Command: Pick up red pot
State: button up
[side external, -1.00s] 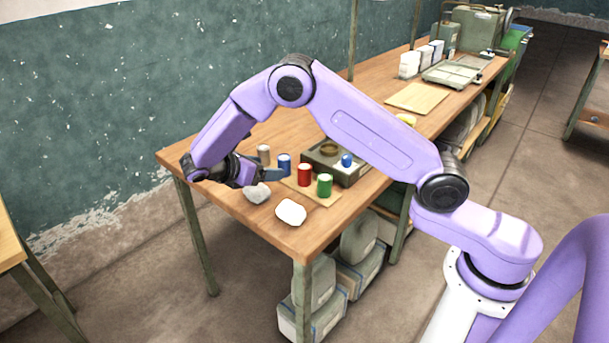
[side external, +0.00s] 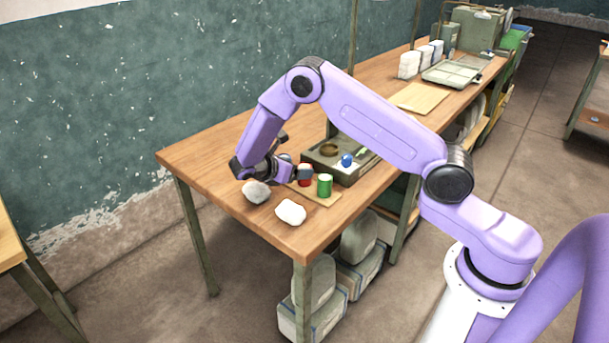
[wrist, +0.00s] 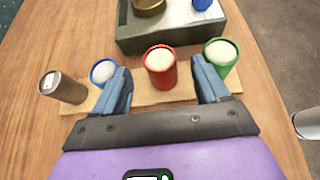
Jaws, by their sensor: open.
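The red pot (wrist: 160,69) stands upright on a thin wooden board (wrist: 182,92), filled with something pale. In the wrist view my gripper (wrist: 165,80) is open, its two blue-grey fingers on either side of the red pot with gaps between. In the side external view my gripper (side external: 297,172) is low over the table beside the red pot (side external: 305,180) and hides part of it. A green pot (wrist: 221,57) stands just right of the right finger. A blue pot (wrist: 104,73) stands just left of the left finger and is partly covered by it.
A brown-grey jar (wrist: 62,87) stands left of the blue pot. A grey-green tray (wrist: 178,37) with a brass ring and a small blue item lies behind the pots. Two white lumps, one (side external: 291,212) near the table's front edge, lie near my gripper.

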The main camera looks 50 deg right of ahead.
aim_at(304, 166)
jog(key=shift+x, duration=2.35)
jog(key=shift+d+r, duration=0.1)
jog(key=shift+r, duration=0.1)
jog(key=c, duration=1.1)
jog(key=shift+r, duration=0.15)
